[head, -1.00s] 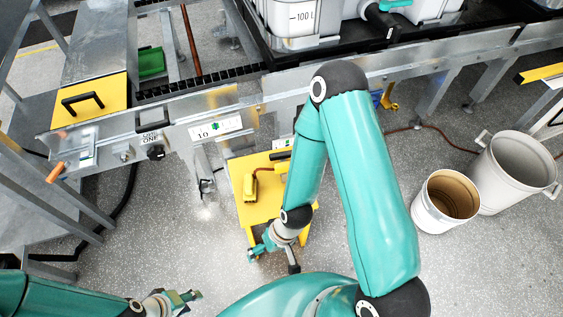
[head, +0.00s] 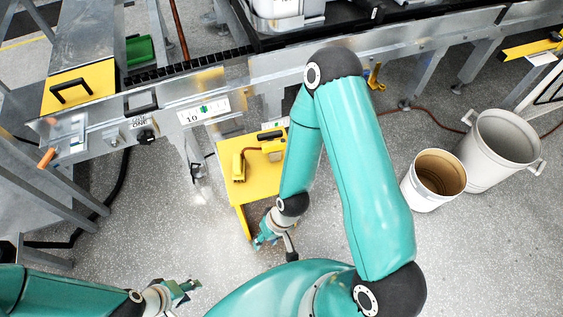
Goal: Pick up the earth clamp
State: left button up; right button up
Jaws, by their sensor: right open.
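A small yellow block-like piece (head: 238,167) and a yellow box with a dark handle (head: 272,147) lie on a yellow stand (head: 262,184), joined by a reddish cable. The smaller piece looks like the earth clamp, but it is too small to be sure. My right gripper (head: 259,241) hangs open and empty beside the stand's near edge, below the smaller piece in the picture and apart from it. My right forearm covers the stand's right side. My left gripper (head: 194,288) is at the bottom left, away from the stand; its finger gap is unclear.
A metal conveyor frame (head: 230,88) runs along behind the stand, with a yellow hatch (head: 78,88) at left. A brown-lined bucket (head: 411,190) and a large grey bin (head: 505,150) stand at right. The speckled floor left of the stand is mostly clear.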

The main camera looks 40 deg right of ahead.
aim_at(273, 148)
jog(key=z, duration=0.1)
jog(key=k, duration=0.3)
jog(key=u, duration=0.35)
jog(key=i, duration=1.15)
jog(key=z, duration=0.5)
